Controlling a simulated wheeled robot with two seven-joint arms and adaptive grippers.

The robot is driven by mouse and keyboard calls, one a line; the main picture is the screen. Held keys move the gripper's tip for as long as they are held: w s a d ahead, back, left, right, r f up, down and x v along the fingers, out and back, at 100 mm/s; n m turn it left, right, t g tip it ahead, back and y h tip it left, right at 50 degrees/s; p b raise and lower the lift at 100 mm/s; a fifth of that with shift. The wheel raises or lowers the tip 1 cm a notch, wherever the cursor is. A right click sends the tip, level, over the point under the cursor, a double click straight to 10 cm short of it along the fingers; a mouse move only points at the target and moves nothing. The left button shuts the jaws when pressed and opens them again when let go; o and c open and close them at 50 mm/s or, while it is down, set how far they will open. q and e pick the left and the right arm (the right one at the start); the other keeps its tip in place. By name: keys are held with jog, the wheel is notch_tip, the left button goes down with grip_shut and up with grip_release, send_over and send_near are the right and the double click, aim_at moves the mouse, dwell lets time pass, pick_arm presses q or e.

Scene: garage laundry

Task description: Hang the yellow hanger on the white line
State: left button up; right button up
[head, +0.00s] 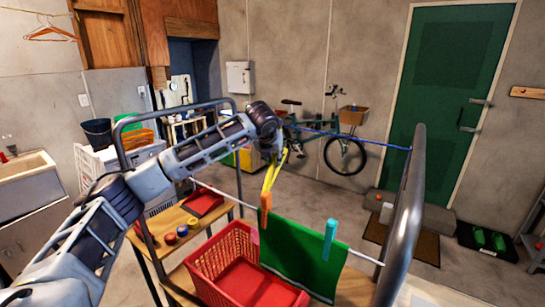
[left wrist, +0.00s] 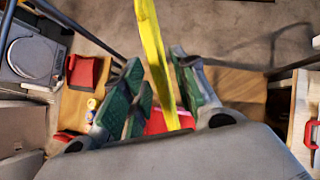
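My left gripper (head: 275,155) is above the drying rack, shut on the yellow hanger (head: 270,177). In the left wrist view the hanger (left wrist: 155,50) passes between the green finger pads (left wrist: 160,95). In the head view the hanger is seen nearly edge-on, its lower end just above or behind the orange clothespin (head: 266,205). The white line (head: 362,258) slants across the rack, lower to the right. I cannot tell whether the hanger touches it. A green cloth (head: 295,262) hangs on this line, with a teal clothespin (head: 329,238). My right gripper is not in view.
A blue line (head: 370,141) runs behind the white one. Grey rack frames (head: 405,215) stand at both ends. A red basket (head: 240,255) sits below, beside the green cloth. A wooden table (head: 168,220) holds small jars (head: 170,239). Another hanger (head: 50,30) hangs on the left wall.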

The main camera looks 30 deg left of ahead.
pick_arm(q)
jog(key=shift+b+x, duration=0.45)
jog(key=shift+x, duration=0.65)
grip_shut()
jog(key=shift+r, duration=0.2)
jog(key=shift+r+p, duration=0.85)
jog(key=shift+r, duration=1.3)
jog(key=shift+w, duration=0.1)
